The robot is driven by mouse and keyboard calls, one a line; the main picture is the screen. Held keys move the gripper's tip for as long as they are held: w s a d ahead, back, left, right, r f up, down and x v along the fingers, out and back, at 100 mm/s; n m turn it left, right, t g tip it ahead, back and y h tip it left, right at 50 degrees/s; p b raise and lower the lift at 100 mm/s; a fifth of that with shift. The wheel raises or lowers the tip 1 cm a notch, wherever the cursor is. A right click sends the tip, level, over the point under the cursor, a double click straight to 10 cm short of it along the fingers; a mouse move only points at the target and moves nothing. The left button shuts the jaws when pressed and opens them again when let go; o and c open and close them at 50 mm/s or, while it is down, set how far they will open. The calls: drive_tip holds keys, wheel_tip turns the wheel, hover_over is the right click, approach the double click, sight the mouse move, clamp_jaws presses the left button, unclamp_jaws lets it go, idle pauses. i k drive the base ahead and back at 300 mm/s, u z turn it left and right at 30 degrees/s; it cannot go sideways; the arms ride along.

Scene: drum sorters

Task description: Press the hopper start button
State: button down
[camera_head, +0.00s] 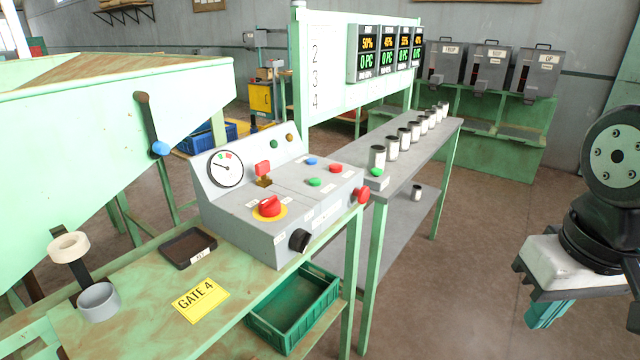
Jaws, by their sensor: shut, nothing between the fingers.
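A grey control console (290,228) stands on the green bench at the centre. Its top has a green button (314,182), a blue button (311,161), a red button (335,168) and a large red mushroom knob on a yellow ring (268,207). The labels are too small to read, so I cannot tell which button is the hopper start. My gripper (543,314) is at the lower right, shut and empty, well apart from the console and pointing down.
The green hopper (120,130) fills the left, with a blue-knobbed lever (160,148). A long grey table (425,150) with several jars stands behind. Floor between console and gripper is clear.

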sight(314, 181)
drive_tip(key=u, duration=0.3)
drive_tip(key=i, duration=1)
drive_tip(key=z, duration=0.25)
